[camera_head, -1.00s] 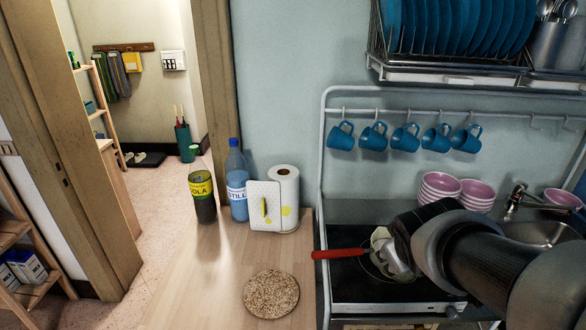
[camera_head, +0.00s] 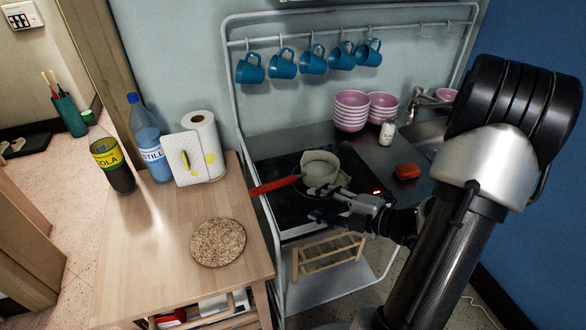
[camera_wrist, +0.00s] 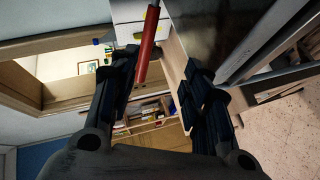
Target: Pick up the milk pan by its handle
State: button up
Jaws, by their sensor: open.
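The milk pan (camera_head: 318,163) is pale, with a long red handle (camera_head: 274,185). It sits on the black hob, and its handle points left over the hob's edge toward the wooden worktop. My gripper (camera_head: 328,203) is open and empty, in front of the pan and to the right of the handle. In the wrist view the red handle (camera_wrist: 148,42) appears between the open fingers (camera_wrist: 160,64), closer to the left one. No contact is visible. The pan's body is out of the wrist view.
The black hob (camera_head: 272,208) stands beside a wooden worktop (camera_head: 160,250) with a round cork mat (camera_head: 218,242), bottles and a paper roll (camera_head: 204,140). Blue mugs (camera_head: 313,60) hang above. Pink bowls (camera_head: 351,111), a small white jar (camera_head: 387,132) and a red block (camera_head: 407,171) are behind right.

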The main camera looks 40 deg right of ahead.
aim_at(267, 190)
jog(key=shift+n+t+y, duration=0.6)
jog(key=shift+t+y, duration=0.1)
jog(key=shift+y, duration=0.2)
jog(key=a+b+x, duration=0.1)
jog(key=x, duration=0.4)
jog(key=a+b+x, duration=0.1)
jog(key=x, duration=0.4)
jog(key=s+a+r+b+x, duration=0.1)
jog(key=x, duration=0.4)
jog(key=shift+w+a+r, duration=0.1)
jog(key=shift+w+a, duration=0.05)
jog(key=shift+w, duration=0.1)
grip_shut()
